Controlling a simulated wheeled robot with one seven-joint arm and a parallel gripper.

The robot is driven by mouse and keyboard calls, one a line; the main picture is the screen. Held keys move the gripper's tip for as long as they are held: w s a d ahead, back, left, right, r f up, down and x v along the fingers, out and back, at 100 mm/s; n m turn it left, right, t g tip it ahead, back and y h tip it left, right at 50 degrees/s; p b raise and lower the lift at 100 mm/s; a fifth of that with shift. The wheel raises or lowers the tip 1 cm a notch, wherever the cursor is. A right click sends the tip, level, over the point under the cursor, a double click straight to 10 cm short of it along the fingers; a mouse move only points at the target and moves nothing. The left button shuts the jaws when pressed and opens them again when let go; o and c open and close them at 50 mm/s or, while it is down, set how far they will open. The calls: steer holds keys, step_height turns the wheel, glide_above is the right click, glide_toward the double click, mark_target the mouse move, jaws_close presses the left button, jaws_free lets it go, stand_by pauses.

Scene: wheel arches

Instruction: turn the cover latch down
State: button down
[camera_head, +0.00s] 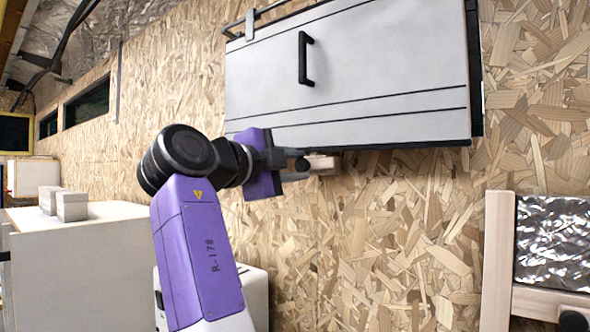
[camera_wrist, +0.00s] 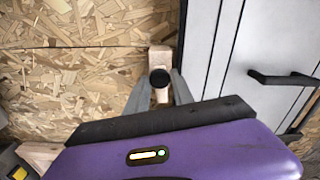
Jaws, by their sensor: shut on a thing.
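The cover latch (camera_head: 322,164) is a small pale wooden block at the lower edge of the grey cover (camera_head: 390,75). It also shows in the wrist view (camera_wrist: 160,55), beside the cover's edge and roughly along it, with a round black knob (camera_wrist: 160,77) on its face. My gripper (camera_head: 303,168) reaches it from the left in the head view. In the wrist view my gripper's two grey fingers (camera_wrist: 160,93) stand one on each side of the latch, shut on it. The fingers and the purple gripper body hide part of the latch.
A black handle (camera_head: 305,58) sticks out from the cover. The chipboard wall (camera_head: 390,235) below is bare. A wooden frame with a foil-like panel (camera_head: 553,240) stands at the right. A white cabinet (camera_head: 80,255) with small grey boxes (camera_head: 70,207) stands at the left.

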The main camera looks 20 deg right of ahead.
steer(key=shift+m, duration=0.6)
steer(key=c, duration=1.1)
jaws_free()
steer(key=b+v, duration=0.1)
steer(key=v, duration=0.7)
steer(key=shift+d+b, duration=0.1)
steer(key=shift+b, duration=0.2)
